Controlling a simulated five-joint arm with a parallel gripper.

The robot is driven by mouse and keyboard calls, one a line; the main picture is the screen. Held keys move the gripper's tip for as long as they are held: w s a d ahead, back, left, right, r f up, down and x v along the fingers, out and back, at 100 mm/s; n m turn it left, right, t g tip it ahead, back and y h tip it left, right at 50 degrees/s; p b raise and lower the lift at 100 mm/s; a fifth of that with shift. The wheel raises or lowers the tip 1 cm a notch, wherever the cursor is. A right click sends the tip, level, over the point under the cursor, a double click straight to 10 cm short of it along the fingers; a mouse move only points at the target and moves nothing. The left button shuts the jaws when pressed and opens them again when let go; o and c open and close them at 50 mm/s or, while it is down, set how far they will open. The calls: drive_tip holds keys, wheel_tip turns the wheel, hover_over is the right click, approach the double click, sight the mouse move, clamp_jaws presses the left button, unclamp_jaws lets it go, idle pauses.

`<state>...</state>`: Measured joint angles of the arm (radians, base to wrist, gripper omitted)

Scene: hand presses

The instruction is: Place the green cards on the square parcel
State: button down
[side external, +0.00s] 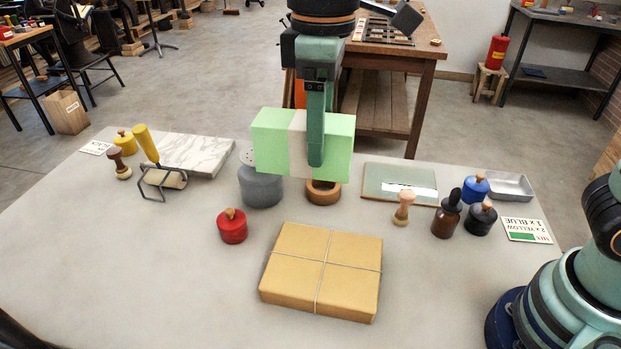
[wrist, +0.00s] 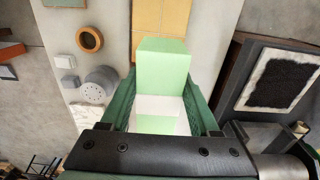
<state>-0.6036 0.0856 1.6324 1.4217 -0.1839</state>
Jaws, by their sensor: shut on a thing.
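The green cards (side external: 272,140) are a light green block with a white band around the middle. My gripper (side external: 315,150) is shut on them across the white band and holds them up above the table, behind the parcel in the side view. The cards also show between my fingers in the wrist view (wrist: 162,70). The square parcel (side external: 295,262) is a flat brown paper box tied with string, lying on the table front centre with its top bare. Part of it shows in the wrist view (wrist: 175,18), beyond the cards.
A grey shaker-like pot (side external: 261,188) and a wooden ring (side external: 323,193) stand beneath the cards. A red pot (side external: 232,227) stands left of the parcel. A dropper bottle (side external: 447,215), blue pot (side external: 475,187) and black pot (side external: 481,219) stand right. The front table is mostly clear.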

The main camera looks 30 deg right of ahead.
sight(348, 123)
drive_tip(key=shift+s+d+f, duration=0.25)
drive_tip(key=shift+s+d, duration=0.2)
drive_tip(key=shift+d, duration=0.2)
drive_tip(key=shift+s+d+f, duration=0.2)
drive_tip(key=shift+s+d, duration=0.25)
drive_tip(key=shift+d, duration=0.15)
drive_tip(key=shift+f, duration=0.35)
wheel_tip(348, 123, down, 19)
drive_tip(key=shift+f, duration=0.15)
drive_tip(key=shift+f, duration=0.15)
drive_tip(key=shift+c, duration=0.6)
unclamp_jaws()
